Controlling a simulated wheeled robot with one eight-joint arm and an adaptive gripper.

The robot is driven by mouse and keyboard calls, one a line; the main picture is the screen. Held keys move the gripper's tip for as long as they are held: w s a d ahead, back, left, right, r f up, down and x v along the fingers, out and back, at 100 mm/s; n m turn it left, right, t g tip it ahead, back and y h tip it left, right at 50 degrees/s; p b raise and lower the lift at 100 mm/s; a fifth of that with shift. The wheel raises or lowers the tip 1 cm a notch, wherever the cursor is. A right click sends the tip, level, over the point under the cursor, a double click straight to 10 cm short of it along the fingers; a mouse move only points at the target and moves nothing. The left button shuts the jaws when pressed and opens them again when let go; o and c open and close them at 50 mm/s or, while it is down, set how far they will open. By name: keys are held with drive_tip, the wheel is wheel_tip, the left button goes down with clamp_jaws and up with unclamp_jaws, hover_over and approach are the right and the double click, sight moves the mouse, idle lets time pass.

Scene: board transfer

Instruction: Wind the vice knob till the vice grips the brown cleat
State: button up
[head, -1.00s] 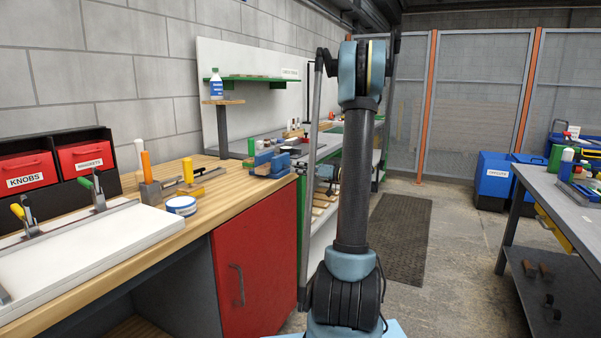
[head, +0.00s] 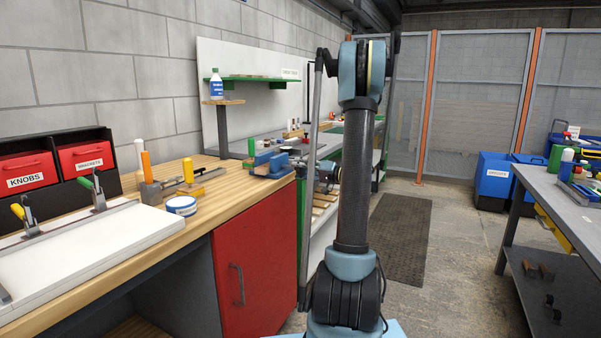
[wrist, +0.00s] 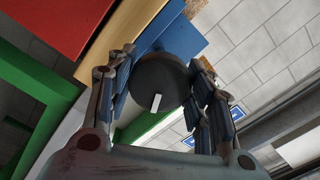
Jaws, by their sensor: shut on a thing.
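The blue vice (head: 277,163) is fixed at the far end of the wooden bench, and its blue body also shows in the wrist view (wrist: 160,35). The round black vice knob (wrist: 158,82) bears a white mark and faces the wrist camera. My gripper (wrist: 160,88) has its fingers on both sides of the knob and is shut on it. In the head view my gripper is small beside the vice, partly behind my arm. A brown piece (head: 262,170), which looks like the cleat, is at the vice. I cannot tell whether the jaws touch it.
A blue-and-white tape roll (head: 181,206), a grey block (head: 150,192) and upright handles stand on the bench left of the vice. A white board (head: 100,240) with toggle clamps lies nearer. A green-framed rack (head: 301,220) stands just beyond the bench end.

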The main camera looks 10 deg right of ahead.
drive_tip(key=shift+w+d+m, duration=0.1)
drive_tip(key=shift+w+m, duration=0.05)
drive_tip(key=shift+m, duration=0.25)
drive_tip(key=o, duration=1.1)
drive_tip(key=shift+f, duration=0.1)
drive_tip(key=v, duration=1.2)
